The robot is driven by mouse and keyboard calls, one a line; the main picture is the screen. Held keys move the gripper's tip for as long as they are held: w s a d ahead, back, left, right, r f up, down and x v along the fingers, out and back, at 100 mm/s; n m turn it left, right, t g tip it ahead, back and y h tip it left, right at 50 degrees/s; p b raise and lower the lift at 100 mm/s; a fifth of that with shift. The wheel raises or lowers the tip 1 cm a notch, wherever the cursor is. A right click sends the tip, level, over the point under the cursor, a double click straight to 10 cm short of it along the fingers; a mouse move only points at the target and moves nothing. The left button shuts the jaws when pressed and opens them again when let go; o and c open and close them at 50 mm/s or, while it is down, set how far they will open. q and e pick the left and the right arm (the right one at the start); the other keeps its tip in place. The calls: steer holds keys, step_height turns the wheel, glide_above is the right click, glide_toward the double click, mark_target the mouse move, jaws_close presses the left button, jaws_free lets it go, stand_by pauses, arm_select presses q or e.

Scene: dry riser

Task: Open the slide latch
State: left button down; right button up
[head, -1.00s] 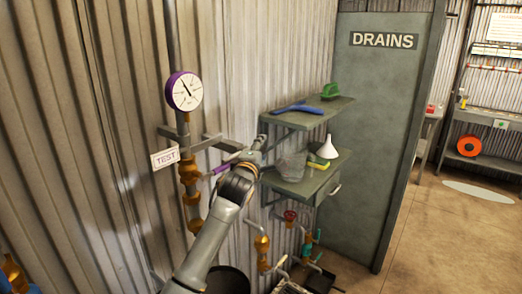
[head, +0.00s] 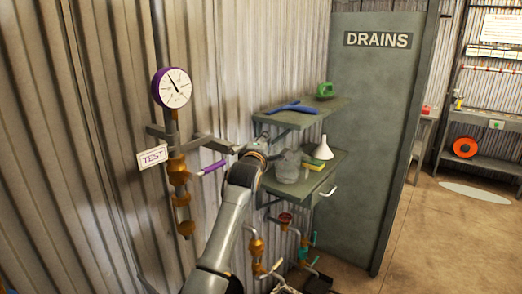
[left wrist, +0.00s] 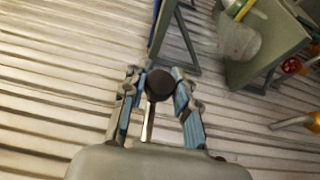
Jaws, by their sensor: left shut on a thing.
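A dark round knob (left wrist: 160,85) on a short stem sits between the fingers of my left gripper (left wrist: 159,92) in the left wrist view. The gripper is shut on this knob. I cannot tell whether the knob belongs to the slide latch, and no latch bar shows clearly. In the head view my left gripper (head: 262,140) is at the corrugated wall, just left of the shelves, mostly hidden by my own wrist. My right gripper is not in view.
A gauge (head: 172,87) and pipe with a purple lever (head: 213,167) stand left of my arm. A DRAINS panel (head: 375,150) stands beyond.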

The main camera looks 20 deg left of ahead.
arm_select(q)
steer(key=shift+w+f, duration=0.1)
steer(key=shift+w, duration=0.05)
steer(key=shift+s+a, duration=0.1)
steer(key=shift+s, duration=0.15)
steer(key=c, duration=1.2)
jaws_free()
steer(key=shift+o, duration=0.8)
steer(key=shift+s, duration=0.1)
steer(key=s, duration=1.1)
steer(key=shift+s+d, duration=0.35)
